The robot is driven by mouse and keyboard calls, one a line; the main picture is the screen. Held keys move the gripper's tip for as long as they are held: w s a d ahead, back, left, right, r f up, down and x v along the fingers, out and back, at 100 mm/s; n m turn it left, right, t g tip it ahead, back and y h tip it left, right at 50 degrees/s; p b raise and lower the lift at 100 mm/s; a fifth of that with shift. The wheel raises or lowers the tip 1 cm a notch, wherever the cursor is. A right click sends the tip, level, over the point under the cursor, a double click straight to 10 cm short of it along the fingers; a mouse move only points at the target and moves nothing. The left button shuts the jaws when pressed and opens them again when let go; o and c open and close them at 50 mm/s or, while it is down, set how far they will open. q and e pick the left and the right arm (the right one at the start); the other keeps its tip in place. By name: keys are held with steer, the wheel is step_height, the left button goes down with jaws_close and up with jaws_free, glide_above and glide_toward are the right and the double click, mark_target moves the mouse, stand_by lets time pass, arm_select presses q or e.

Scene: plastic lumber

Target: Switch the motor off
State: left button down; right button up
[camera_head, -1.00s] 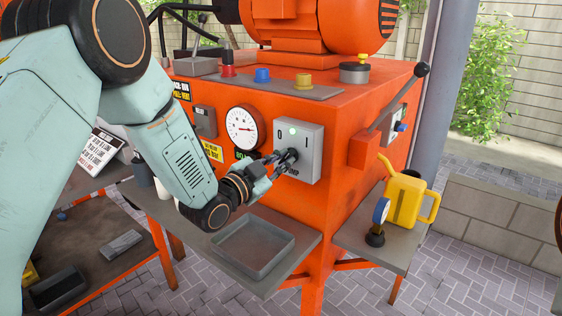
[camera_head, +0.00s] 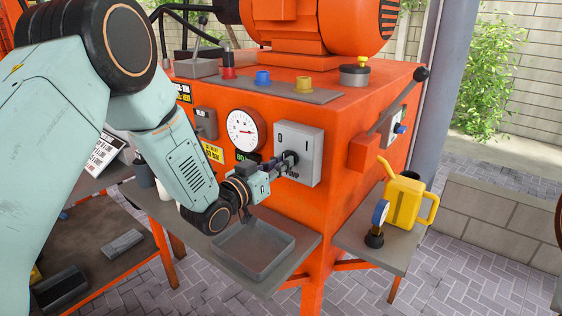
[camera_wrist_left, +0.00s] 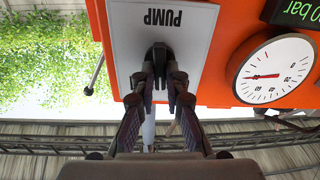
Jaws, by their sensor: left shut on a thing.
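A grey switch box (camera_head: 310,155) is on the front of the orange machine, marked O on the left and I on the right. My left gripper (camera_head: 284,161) is shut on its black rotary knob (camera_wrist_left: 158,56). In the left wrist view the box face (camera_wrist_left: 190,45) reads PUMP upside down, and the fingers (camera_wrist_left: 160,90) grip both sides of the knob. The fingers partly hide the knob, so its exact pointing is hard to read in the head view. The small lamp above the knob is unlit. The orange motor (camera_head: 315,25) sits on top. My right gripper is not in view.
A round gauge (camera_head: 244,130) is left of the box. A grey tray (camera_head: 252,250) stands on the shelf below. A lever (camera_head: 405,95) juts out at the right corner. A yellow can (camera_head: 404,203) and a small gauge (camera_head: 378,220) stand on the right shelf.

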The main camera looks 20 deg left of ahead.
arm_select(q)
steer(key=n, duration=0.3)
steer(key=f+n+p, duration=0.1)
steer(key=n, duration=0.1)
steer(key=shift+s+n, duration=0.15)
steer(key=shift+n, duration=0.25)
stand_by(0.4)
steer(key=c, duration=1.8)
jaws_free()
steer(key=o, duration=0.4)
steer(key=shift+r, duration=0.35)
steer(key=v, duration=1.2)
